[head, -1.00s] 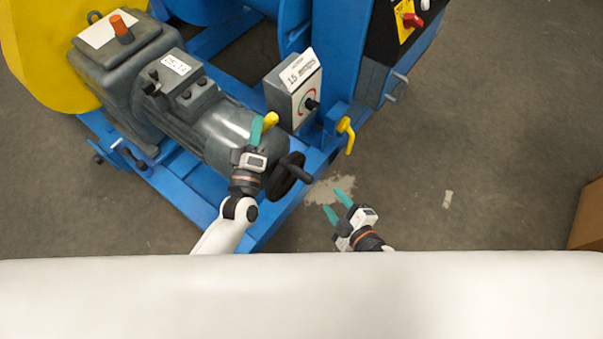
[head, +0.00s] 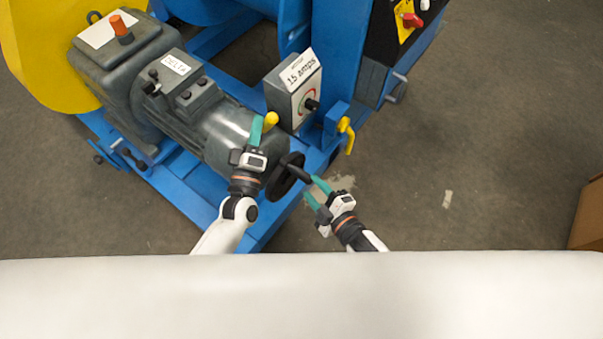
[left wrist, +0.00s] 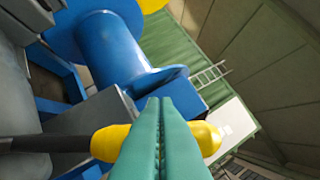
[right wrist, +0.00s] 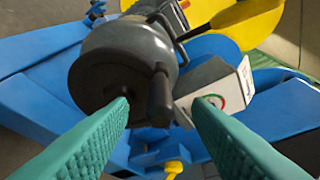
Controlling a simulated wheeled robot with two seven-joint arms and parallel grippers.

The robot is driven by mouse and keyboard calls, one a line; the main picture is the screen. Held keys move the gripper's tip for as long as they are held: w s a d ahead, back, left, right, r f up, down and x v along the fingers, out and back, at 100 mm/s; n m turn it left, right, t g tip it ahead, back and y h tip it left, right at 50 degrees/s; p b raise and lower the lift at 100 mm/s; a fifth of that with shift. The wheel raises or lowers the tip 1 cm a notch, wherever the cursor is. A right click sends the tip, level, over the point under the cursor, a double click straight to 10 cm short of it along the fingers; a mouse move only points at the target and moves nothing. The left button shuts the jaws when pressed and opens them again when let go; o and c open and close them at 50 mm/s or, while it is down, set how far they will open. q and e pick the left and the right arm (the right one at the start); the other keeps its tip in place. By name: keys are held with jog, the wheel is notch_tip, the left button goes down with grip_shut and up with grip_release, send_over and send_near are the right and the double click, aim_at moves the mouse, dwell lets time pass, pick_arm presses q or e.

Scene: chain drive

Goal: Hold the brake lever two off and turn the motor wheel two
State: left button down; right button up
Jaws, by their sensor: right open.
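The yellow-ended brake lever (head: 271,119) stands at the end of the grey motor (head: 225,135) in the head view. My left gripper (head: 257,128) is shut right at the lever. In the left wrist view the yellow grip (left wrist: 108,143) shows on both sides of the closed teal fingers (left wrist: 160,105), which cross in front of it; contact cannot be told. The black motor wheel (head: 281,182) with its crank handle (head: 298,173) is on the motor's end. My right gripper (head: 316,192) is open beside the handle. In the right wrist view the handle (right wrist: 161,100) appears between the fingers, beyond their tips.
A grey box with a dial (head: 295,95) stands behind the wheel on the blue frame (head: 180,190). Another yellow lever (head: 347,134) hangs at the frame's right. A red switch (head: 412,20) is at the top. Open floor lies to the right, with a brown box (head: 588,215) at the edge.

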aim_at(307, 182)
jog(key=x, duration=0.6)
jog(key=shift+w+a, duration=0.2)
jog(key=shift+w, duration=0.05)
grip_shut()
